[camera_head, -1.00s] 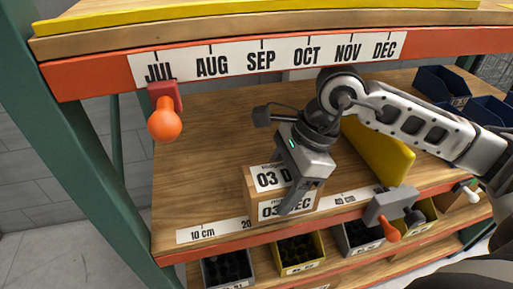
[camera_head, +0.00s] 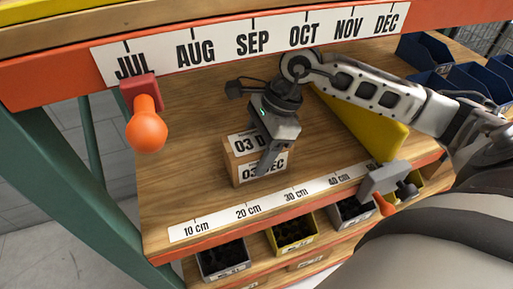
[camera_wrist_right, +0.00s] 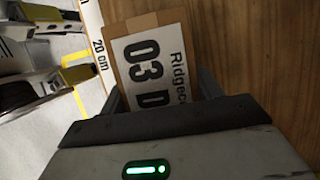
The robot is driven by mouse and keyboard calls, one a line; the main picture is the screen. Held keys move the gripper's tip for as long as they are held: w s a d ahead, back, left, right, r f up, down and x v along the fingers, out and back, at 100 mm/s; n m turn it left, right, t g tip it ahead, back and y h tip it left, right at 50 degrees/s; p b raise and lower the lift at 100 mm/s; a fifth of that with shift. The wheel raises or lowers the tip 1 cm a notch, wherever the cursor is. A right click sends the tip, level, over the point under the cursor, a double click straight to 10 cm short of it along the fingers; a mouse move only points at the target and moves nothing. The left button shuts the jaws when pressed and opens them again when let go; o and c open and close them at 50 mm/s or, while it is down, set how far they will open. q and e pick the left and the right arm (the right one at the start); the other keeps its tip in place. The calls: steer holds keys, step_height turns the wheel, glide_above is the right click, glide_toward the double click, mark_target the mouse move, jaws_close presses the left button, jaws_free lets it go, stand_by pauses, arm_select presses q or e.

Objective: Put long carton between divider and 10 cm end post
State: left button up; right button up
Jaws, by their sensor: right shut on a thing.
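The carton (camera_head: 238,166), a brown box with white "03 DEC" labels, is on or just above the wooden shelf, behind the 20 cm mark. My right gripper (camera_head: 268,158) comes down from above and is shut on it, covering part of its right side. In the right wrist view the carton (camera_wrist_right: 150,60) is between the fingers, its label reading "03 D". The yellow divider (camera_head: 370,125) stands to the right, apart from the carton and partly behind my arm. A green post (camera_head: 50,180) stands at the left end, near the 10 cm mark. My left gripper is not in view.
A white scale strip (camera_head: 290,197) runs along the shelf's front edge. An orange knob (camera_head: 146,130) hangs from the upper beam at left. A grey clamp with an orange handle (camera_head: 384,185) sits at the front right. The shelf left of the carton is bare.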

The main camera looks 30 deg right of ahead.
steer(key=shift+f, duration=0.15)
steer(key=o, duration=1.4)
steer(key=shift+c, duration=0.2)
steer(key=shift+r, duration=0.35)
steer(key=b+v, duration=0.1)
steer(key=v, duration=0.5)
steer(key=shift+d+r, duration=0.15)
steer(key=shift+r, duration=0.05)
steer(key=shift+s+d+r, duration=0.1)
steer(key=shift+d+r, duration=0.05)
steer(key=shift+r, duration=0.2)
